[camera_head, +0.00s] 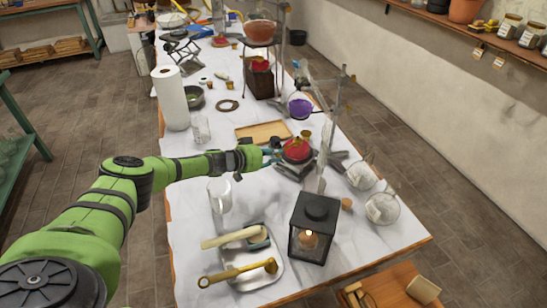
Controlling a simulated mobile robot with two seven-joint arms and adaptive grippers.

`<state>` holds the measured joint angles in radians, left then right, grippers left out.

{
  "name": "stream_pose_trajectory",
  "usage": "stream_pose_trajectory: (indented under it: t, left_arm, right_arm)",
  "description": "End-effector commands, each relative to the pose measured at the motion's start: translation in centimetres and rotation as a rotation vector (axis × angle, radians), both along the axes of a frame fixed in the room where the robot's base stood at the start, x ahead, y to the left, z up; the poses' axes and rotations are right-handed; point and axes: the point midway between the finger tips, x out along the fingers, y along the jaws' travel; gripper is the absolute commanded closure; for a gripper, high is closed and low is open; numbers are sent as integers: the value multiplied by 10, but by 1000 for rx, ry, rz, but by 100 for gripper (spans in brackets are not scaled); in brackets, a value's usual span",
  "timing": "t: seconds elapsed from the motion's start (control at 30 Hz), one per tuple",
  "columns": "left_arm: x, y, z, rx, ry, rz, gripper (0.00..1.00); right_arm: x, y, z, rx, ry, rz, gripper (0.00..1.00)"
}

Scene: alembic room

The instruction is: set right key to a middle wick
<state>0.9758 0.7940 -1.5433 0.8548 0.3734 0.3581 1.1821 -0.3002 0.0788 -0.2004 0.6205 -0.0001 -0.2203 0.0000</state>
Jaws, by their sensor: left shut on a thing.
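A round red burner (297,149) stands on a dark grey stand around the middle of the table, beneath the flask with purple liquid. A small brass piece shows at its top edge. My left gripper (272,155) reaches in from the left and is shut at the burner's left side, on what seems to be its key. The fingers hide the key, so its angle cannot be told. No wick or flame shows on this burner. A second red burner (260,65) is farther back, under a flask of orange liquid. My right gripper is not in view.
A wooden tray (263,132) lies just behind my left gripper. A glass beaker (220,195) stands in front of my forearm. A black lantern (314,228) and a metal tray (258,274) with tools are nearer. Glass flasks (382,208) stand to the right.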

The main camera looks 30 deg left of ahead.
Motion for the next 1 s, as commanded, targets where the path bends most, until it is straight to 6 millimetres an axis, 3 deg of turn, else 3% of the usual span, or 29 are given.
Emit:
stream_pose_trajectory:
  t: [0.5,0.53,0.57,1.0]
  left_arm:
    - [1,-1,2,-19,2,-1,100]
    - [1,-1,2,-19,2,-1,69]
    - [1,-1,2,-19,2,-1,57]
    - [1,-1,7,-17,2,-3,56]
  right_arm:
    - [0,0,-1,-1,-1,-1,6]
    - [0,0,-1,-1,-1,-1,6]
    - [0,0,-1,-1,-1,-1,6]
    - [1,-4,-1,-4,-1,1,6]
